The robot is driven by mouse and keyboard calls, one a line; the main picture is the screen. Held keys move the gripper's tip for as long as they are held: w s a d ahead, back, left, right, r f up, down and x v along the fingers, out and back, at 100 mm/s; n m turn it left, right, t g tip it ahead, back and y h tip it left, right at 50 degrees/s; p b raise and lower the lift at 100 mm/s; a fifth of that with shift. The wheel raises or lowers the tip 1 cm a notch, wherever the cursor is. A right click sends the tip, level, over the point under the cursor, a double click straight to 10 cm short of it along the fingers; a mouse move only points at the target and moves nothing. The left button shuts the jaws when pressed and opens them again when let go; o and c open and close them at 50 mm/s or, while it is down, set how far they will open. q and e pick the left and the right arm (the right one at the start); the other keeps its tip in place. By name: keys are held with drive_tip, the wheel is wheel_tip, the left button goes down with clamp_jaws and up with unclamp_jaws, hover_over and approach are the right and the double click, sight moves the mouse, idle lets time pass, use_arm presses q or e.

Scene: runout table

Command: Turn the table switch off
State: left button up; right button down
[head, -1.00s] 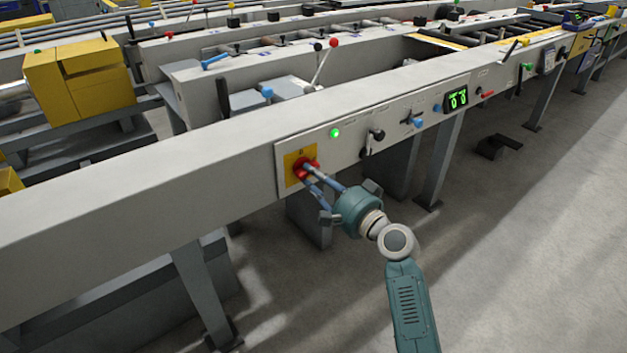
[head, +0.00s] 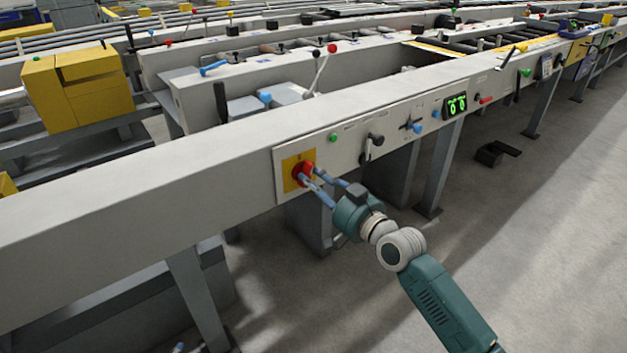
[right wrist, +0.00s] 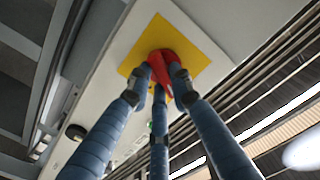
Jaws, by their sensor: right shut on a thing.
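The table switch is a red rotary knob (head: 303,171) on a yellow plate (head: 290,183), at the left end of the control panel on the table's front beam. My right gripper (head: 310,177) is shut on the red knob, its blue fingers around it. In the right wrist view the fingers close on the red knob (right wrist: 160,58) over the tilted yellow plate (right wrist: 190,40); they hide part of the knob. The round green lamp (head: 334,138) right of the switch looks dull. A small blue tip at the bottom edge of the head view may be my left gripper (head: 179,348).
Table legs (head: 438,165) stand below.

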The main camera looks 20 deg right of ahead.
use_arm(q)
drive_tip(key=s+a+f+g+p, duration=0.1)
drive_tip(key=s+a+f+g, duration=0.1)
drive_tip(key=s, duration=0.4)
drive_tip(key=s+a+f+g+y+p, duration=0.1)
drive_tip(key=s+a+f+g, duration=0.1)
drive_tip(key=s+f+g, duration=0.2)
drive_tip(key=shift+s+f, duration=0.2)
drive_tip(key=shift+s, duration=0.9)
use_arm(e)
drive_tip(key=shift+n, duration=2.4)
drive_tip(key=c, duration=1.5)
unclamp_jaws()
drive_tip(key=shift+c, duration=0.2)
drive_tip(key=shift+s, duration=0.15)
drive_tip(key=v, duration=1.1)
drive_tip(key=shift+s+d, duration=0.15)
drive_tip(key=shift+s, duration=0.2)
